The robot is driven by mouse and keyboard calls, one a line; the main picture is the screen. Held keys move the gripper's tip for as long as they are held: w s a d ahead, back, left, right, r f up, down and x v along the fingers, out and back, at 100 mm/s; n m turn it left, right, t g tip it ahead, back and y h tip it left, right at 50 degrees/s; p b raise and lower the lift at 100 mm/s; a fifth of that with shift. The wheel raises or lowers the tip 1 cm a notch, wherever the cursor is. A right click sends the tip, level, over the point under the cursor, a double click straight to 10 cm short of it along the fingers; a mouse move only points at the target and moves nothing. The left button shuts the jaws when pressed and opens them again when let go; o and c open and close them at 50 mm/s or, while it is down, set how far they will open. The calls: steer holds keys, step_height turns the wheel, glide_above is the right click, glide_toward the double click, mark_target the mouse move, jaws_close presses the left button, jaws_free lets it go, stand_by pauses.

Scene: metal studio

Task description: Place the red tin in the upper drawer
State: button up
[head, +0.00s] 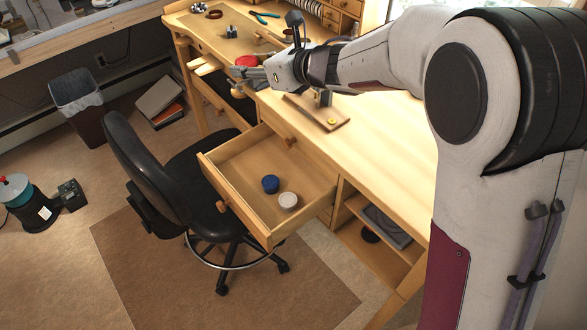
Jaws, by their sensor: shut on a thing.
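The red tin (247,61) is small and round and shows at the tips of my gripper (250,72), over the left part of the workbench. My gripper is shut on it; the fingers hide part of it. A wooden drawer (232,189) stands pulled out from the bench front, with a blue tin (270,184) and a white tin (288,200) inside. My gripper is apart from both, farther back and to the left.
The workbench top (385,135) is mostly clear at the right. A wooden block (322,115) with a small yellow thing on it lies near its front edge. A black chair (150,170) stands close to the open drawer's left. Pliers (264,17) lie at the back.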

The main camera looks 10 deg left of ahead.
steer(key=s+a, duration=0.3)
steer(key=a, duration=0.1)
glide_above(250, 179)
step_height(250, 179, down, 18)
steer(key=shift+f+n+g, duration=0.3)
steer(key=shift+f, duration=0.3)
step_height(250, 179, down, 6)
stand_by(0.5)
steer(key=shift+f, duration=0.2)
steer(key=shift+f, duration=1.75)
steer(key=shift+f, duration=0.65)
